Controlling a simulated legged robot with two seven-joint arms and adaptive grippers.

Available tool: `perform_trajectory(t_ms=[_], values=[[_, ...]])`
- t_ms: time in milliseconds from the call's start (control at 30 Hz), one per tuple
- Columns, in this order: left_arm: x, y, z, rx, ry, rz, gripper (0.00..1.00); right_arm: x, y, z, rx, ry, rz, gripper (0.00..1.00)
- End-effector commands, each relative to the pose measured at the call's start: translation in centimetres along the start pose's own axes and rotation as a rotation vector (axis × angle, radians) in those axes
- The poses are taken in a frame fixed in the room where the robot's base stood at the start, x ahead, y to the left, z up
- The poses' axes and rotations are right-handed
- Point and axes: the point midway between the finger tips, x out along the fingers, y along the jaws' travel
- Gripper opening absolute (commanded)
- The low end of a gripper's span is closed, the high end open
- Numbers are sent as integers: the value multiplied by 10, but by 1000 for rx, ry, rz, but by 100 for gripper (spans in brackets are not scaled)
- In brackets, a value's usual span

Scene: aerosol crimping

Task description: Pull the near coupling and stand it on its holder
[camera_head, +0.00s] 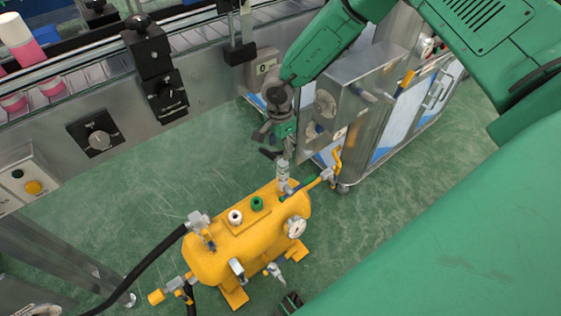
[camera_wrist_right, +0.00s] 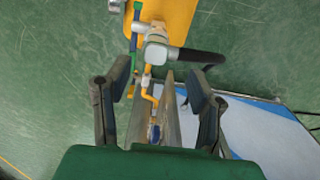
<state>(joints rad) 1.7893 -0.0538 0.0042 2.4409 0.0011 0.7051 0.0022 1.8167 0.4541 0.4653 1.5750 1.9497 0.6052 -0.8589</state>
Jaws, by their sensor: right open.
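A yellow tank (camera_head: 245,240) lies on the green floor. A metal coupling (camera_head: 283,170) stands at its far right end, and another coupling (camera_head: 198,220) with a black hose sits at its left end. My right gripper (camera_head: 270,146) is just above the coupling at the right end. In the wrist view my right gripper (camera_wrist_right: 161,85) is open and empty, with a grey coupling (camera_wrist_right: 156,48) and its black hose beyond the fingertips, apart from them. I cannot tell which part is the holder.
A steel cabinet (camera_head: 370,75) with blue-white panels stands close right of my right gripper. A conveyor (camera_head: 100,65) with control boxes runs along the upper left. A gauge (camera_head: 297,227) and a yellow-handled valve (camera_head: 326,174) are on the tank's right side.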

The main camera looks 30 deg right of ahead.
Motion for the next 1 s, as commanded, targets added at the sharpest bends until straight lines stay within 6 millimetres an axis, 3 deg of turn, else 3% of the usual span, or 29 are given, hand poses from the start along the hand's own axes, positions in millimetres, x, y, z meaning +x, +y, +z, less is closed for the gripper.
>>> perform_trajectory(t_ms=[467,1000], values=[[10,1,0,1,0,1,35,13,2,-2,1,1,3,49],[63,1,4,1,0,0,35,84,3,-4,4,-2,4,49]])
